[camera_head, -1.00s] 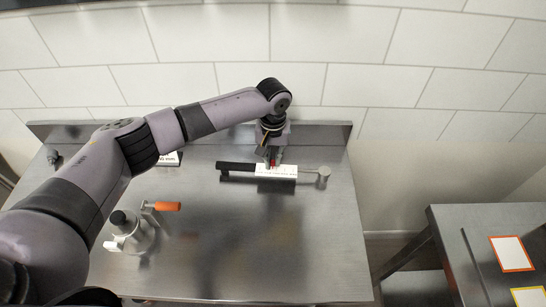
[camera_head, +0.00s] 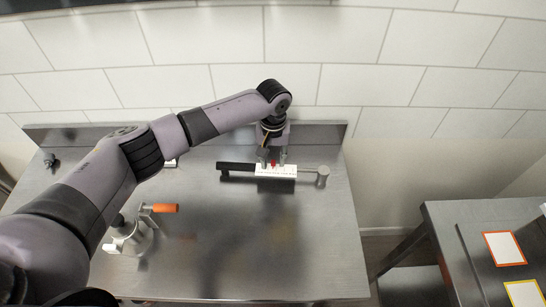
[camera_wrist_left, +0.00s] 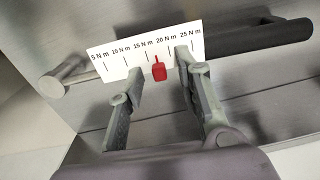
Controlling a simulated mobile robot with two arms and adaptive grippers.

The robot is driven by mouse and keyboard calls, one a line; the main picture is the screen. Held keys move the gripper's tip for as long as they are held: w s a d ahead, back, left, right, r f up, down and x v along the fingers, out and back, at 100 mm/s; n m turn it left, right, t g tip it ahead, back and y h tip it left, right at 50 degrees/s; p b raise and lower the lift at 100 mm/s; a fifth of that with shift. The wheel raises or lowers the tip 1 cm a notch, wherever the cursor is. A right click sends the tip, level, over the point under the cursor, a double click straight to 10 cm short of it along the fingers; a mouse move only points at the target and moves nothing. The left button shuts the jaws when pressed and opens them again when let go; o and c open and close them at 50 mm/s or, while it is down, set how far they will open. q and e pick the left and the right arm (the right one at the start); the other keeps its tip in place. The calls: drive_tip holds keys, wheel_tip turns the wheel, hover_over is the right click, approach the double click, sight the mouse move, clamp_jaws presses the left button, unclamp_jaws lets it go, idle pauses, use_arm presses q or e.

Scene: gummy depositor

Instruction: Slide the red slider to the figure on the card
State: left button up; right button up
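The torque tool (camera_head: 236,167) lies across the back of the steel table, with a dark handle at left and a round head at right. Its white scale plate (camera_head: 290,170) reads 5 to 25 N m in the left wrist view (camera_wrist_left: 112,70). The red slider (camera_head: 273,164) is on the scale, its pointer between the 15 and 20 labels in the left wrist view (camera_wrist_left: 158,73). My left gripper (camera_head: 272,161) is open, its fingers apart on both sides of the slider without gripping it. A white card (camera_head: 171,163) is mostly hidden behind my left arm; its figure is unreadable now.
A metal device with an orange handle (camera_head: 164,208) stands at the table's front left. A small metal part (camera_head: 50,161) lies at the back left. A second table with bordered cards (camera_head: 504,248) is at right.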

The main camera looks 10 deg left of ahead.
sight(273, 161)
use_arm(q)
wheel_tip(273, 161, up, 12)
idle(0.6)
